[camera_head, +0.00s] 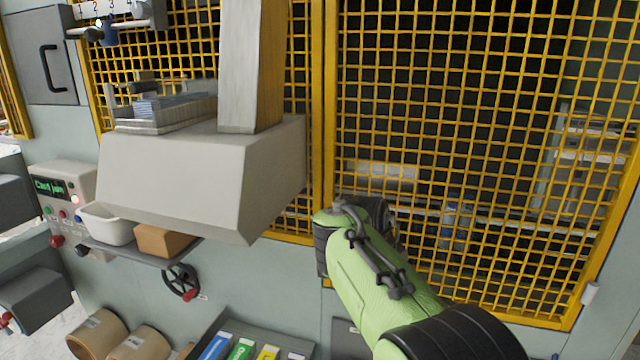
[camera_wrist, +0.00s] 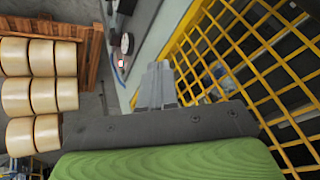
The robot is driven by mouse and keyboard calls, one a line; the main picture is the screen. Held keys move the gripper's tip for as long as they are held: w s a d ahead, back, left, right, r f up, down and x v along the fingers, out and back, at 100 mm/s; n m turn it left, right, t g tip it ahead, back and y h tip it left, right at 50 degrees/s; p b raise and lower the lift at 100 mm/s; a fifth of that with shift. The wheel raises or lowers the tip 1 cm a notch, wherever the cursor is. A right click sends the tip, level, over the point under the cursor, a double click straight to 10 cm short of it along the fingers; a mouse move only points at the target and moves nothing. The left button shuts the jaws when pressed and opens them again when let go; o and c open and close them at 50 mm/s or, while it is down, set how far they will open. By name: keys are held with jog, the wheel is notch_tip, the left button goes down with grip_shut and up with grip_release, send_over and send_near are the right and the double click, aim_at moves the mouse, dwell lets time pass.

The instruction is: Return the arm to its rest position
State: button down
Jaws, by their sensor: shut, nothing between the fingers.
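My gripper (camera_wrist: 158,68) shows in the wrist view as two grey fingers set close together. It is shut and nothing shows between the fingers. My green arm (camera_head: 375,275) reaches up from the lower right in the head view, in front of the machine's yellow mesh guard. The gripper itself is hidden behind the arm's own links in the head view. In the wrist view the yellow mesh (camera_wrist: 245,60) is to the right of the fingers; whether they are clear of it I cannot measure.
A large grey hopper (camera_head: 175,180) juts out left of my arm. Below it a shelf holds a white bin (camera_head: 108,224) and a brown box (camera_head: 163,241). A control panel (camera_head: 62,200) stands at the left. The wrist view shows stacked rolls (camera_wrist: 40,92) at the left.

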jog(key=s+d+r+n+y+b, duration=0.15)
jog(key=s+d+n, duration=0.3)
jog(key=s, duration=0.45)
jog(key=s+a+f+n+y, duration=0.1)
jog(key=s+f+n, duration=0.1)
jog(key=s, duration=0.5)
jog(key=s+a+f+n+b, duration=0.1)
jog(key=s+f+n, duration=0.2)
jog(key=s+n, duration=0.2)
jog(key=s+a+f+n+t+y, duration=0.1)
jog(key=s+f+n, duration=0.2)
jog(key=s, duration=0.5)
jog(key=shift+s+f+y, duration=0.2)
jog(key=shift+s+y, duration=0.15)
jog(key=shift+s, duration=0.05)
